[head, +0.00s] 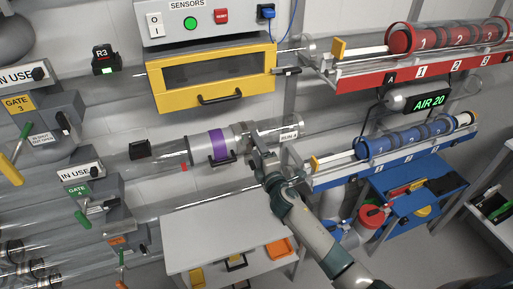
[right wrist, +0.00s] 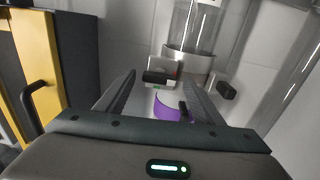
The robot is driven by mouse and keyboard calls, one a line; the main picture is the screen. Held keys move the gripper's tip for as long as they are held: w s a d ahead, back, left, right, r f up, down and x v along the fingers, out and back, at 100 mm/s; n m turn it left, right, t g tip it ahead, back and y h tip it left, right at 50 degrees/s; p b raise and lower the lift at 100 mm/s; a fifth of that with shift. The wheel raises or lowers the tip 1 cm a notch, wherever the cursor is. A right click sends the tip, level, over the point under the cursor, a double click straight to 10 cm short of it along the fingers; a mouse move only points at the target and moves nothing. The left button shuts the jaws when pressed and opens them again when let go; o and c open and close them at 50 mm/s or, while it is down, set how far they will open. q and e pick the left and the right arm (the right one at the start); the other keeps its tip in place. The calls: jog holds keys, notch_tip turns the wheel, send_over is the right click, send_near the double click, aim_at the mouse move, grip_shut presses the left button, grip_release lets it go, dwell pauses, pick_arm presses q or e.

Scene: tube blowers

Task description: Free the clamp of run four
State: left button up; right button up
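The run four tube is a clear horizontal pipe with a RUN 4 label (head: 289,136) near its right end. A purple band (head: 217,142) wraps it, with a dark handle below; the band also shows in the right wrist view (right wrist: 172,108). A grey metal collar (head: 240,136) sits just right of the band; I cannot tell whether it is the clamp. My right gripper (head: 258,155) is at the tube, right of the band. In the right wrist view its fingers (right wrist: 165,95) stand apart, with the band seen between them; contact is unclear. My left gripper is not in view.
A yellow-framed cabinet (head: 215,78) hangs above the tube. A red rack (head: 420,66) and a blue rack (head: 395,157) of canisters are at the right. Gate levers (head: 82,220) stand at the left. A grey table (head: 215,225) is below.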

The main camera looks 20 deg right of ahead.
jog(key=shift+s, duration=0.1)
jog(key=s+b, duration=0.3)
jog(key=s, duration=1.4)
jog(key=shift+d+b, duration=0.3)
jog(key=shift+b, duration=0.05)
